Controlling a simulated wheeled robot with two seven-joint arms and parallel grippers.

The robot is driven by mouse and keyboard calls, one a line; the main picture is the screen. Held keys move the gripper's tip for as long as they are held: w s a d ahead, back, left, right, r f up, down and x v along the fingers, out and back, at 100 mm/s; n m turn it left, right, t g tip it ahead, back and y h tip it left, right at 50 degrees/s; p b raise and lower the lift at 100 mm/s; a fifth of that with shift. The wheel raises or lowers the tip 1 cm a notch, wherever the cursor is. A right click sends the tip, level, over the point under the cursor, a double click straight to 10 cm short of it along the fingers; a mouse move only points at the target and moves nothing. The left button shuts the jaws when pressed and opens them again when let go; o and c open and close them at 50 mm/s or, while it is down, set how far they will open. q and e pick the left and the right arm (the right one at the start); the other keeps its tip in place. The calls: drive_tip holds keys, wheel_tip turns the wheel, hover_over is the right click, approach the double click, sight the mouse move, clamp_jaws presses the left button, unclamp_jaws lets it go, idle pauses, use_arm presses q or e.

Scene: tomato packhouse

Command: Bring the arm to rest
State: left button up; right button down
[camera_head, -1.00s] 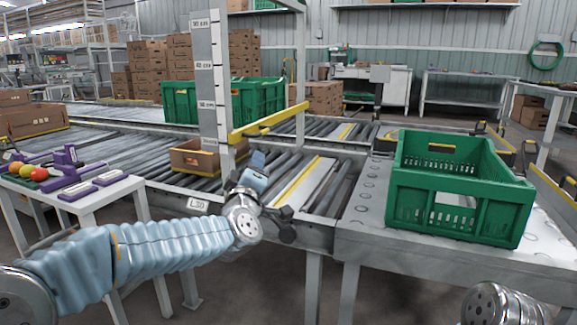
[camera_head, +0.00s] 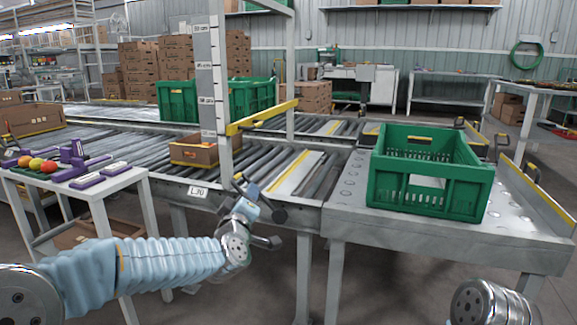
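My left arm, in a light blue sleeve, reaches in from the lower left. My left gripper (camera_head: 250,194) is at the near edge of the roller conveyor, just right of the L30 label. Its fingers are small and partly hidden by the wrist, so I cannot tell whether they are open or shut. No held object shows at it. Only a metal part of my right arm shows at the bottom right; the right gripper is out of view.
A green crate (camera_head: 428,190) stands on the grey ball-transfer table (camera_head: 345,207) at the right. A cardboard box (camera_head: 194,152) sits on the conveyor (camera_head: 130,150) behind a height gauge post (camera_head: 208,85). A white side table (camera_head: 125,178) holds tomatoes and purple tools at the left.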

use_arm(q)
drive_tip(key=s+a+f+m+g+h, duration=0.15)
drive_tip(key=s+f+g, duration=0.25)
drive_tip(key=f, duration=1.3)
drive_tip(key=s+f+m+g, duration=0.3)
drive_tip(key=s+f+g, duration=0.15)
drive_tip(key=f, duration=1.25)
drive_tip(key=s+a+f+m+g, duration=0.15)
drive_tip(key=s+f+g, duration=0.35)
drive_tip(key=s+f, duration=0.6)
drive_tip(key=s+d+f+m+g, duration=0.15)
drive_tip(key=s+f+g, duration=0.45)
drive_tip(key=s, duration=1)
wheel_tip(320, 180, up, 16)
drive_tip(key=t+h+p, duration=0.1)
drive_tip(key=p, duration=1.6)
drive_tip(key=shift+s+a+p, duration=0.15)
drive_tip(key=shift+s+p, duration=0.05)
drive_tip(key=shift+p, duration=0.1)
drive_tip(key=shift+f+m+t, duration=0.15)
drive_tip(key=shift+m+t, duration=0.1)
